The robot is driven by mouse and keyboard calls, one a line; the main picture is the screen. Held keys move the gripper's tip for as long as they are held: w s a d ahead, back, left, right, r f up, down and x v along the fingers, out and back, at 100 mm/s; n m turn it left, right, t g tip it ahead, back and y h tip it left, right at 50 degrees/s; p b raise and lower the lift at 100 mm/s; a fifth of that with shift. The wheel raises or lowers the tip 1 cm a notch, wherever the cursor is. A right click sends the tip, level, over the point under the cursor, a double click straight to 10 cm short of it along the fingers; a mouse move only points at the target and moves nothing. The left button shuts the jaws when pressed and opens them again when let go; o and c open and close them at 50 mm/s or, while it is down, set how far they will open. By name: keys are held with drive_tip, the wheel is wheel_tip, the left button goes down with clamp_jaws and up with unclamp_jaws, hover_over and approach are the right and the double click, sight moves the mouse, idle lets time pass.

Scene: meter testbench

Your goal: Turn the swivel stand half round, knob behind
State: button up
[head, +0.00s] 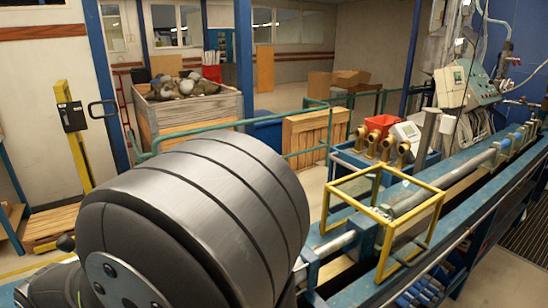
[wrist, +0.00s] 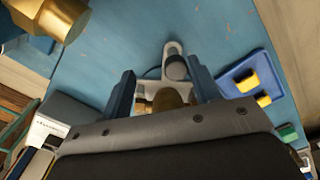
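In the wrist view, a light grey stand (wrist: 151,88) lies on the blue bench top, ahead of and between the two blue fingers of my gripper (wrist: 163,82). It has a rounded arm with a small hole at its far end. A dark grey round knob (wrist: 176,67) sits on that arm, on the side away from my gripper's body. A brass part (wrist: 167,101) shows between the fingers, partly hidden by the gripper body. The fingers are apart; I cannot tell whether they touch the stand. The head view does not clearly show the stand or my gripper; my large arm link covers the foreground.
A blue tray (wrist: 240,69) with yellow pieces lies right of the stand, near a green piece (wrist: 287,132). A large brass fitting (wrist: 62,15) stands at upper left. The head view shows a yellow frame (head: 437,217), brass fittings (head: 381,143) and a red bin (head: 380,122).

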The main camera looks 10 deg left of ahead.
drive_tip(key=shift+w, duration=0.35)
drive_tip(key=shift+w+a, duration=0.1)
drive_tip(key=shift+w, duration=0.05)
drive_tip(key=shift+w+a, duration=0.15)
drive_tip(key=shift+w, duration=0.45)
drive_tip(key=shift+w+a, duration=0.15)
drive_tip(key=shift+w, duration=0.2)
drive_tip(key=shift+w+a, duration=0.45)
drive_tip(key=shift+w, duration=0.25)
drive_tip(key=o, duration=0.4)
drive_tip(key=shift+o, duration=0.2)
